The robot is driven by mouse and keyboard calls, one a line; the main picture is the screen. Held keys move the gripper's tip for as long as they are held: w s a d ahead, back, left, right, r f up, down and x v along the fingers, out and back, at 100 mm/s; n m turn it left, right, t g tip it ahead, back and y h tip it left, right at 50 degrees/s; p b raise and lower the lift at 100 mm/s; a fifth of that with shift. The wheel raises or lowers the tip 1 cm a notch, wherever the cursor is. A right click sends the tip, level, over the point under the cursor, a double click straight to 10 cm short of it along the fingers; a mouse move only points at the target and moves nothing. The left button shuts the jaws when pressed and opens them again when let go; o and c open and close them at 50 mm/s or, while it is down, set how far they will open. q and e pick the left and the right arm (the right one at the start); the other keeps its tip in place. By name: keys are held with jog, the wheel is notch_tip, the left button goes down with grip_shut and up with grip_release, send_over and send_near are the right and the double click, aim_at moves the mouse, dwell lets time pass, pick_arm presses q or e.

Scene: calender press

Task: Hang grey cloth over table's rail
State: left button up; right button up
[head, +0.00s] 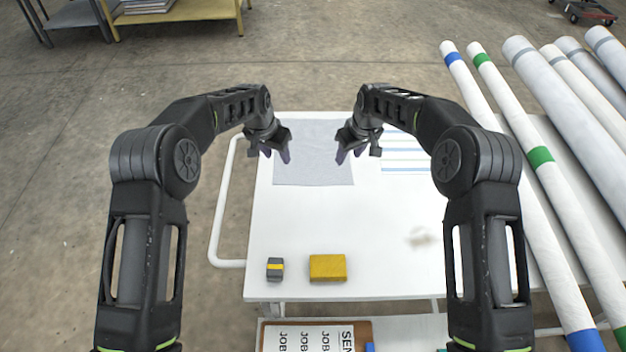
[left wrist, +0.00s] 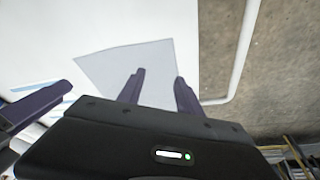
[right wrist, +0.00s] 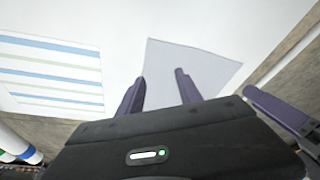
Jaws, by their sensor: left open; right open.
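The grey cloth (head: 313,165) lies flat on the far left part of the white table (head: 380,235). It also shows in the left wrist view (left wrist: 120,62) and the right wrist view (right wrist: 180,65). The white rail (head: 217,215) runs along the table's left side. My left gripper (head: 277,155) is open and empty above the cloth's left part. My right gripper (head: 350,154) is open and empty above the cloth's right edge. Neither gripper appears to hold the cloth. The arms hide part of the table's far edge.
A blue-and-green striped cloth (head: 405,160) lies to the right of the grey one. A yellow block (head: 327,267) and a small grey-yellow block (head: 275,269) sit near the front edge. Long rolls (head: 535,150) lie along the right. The table's middle is mostly clear.

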aim_at(280, 179)
pick_arm(q)
jog(key=shift+f, duration=4.1)
pick_arm(e)
jog(key=shift+f, duration=4.1)
pick_arm(q)
jog(key=shift+f, duration=0.15)
pick_arm(e)
jog(key=shift+f, duration=0.15)
pick_arm(q)
jog(key=shift+c, duration=0.3)
pick_arm(e)
jog(key=shift+c, duration=0.3)
pick_arm(q)
jog(key=shift+c, duration=0.3)
pick_arm(e)
jog(key=shift+c, duration=0.3)
pick_arm(q)
grip_shut()
pick_arm(e)
grip_shut()
pick_arm(q)
jog(key=shift+a, duration=0.15)
pick_arm(e)
jog(key=shift+d, duration=0.15)
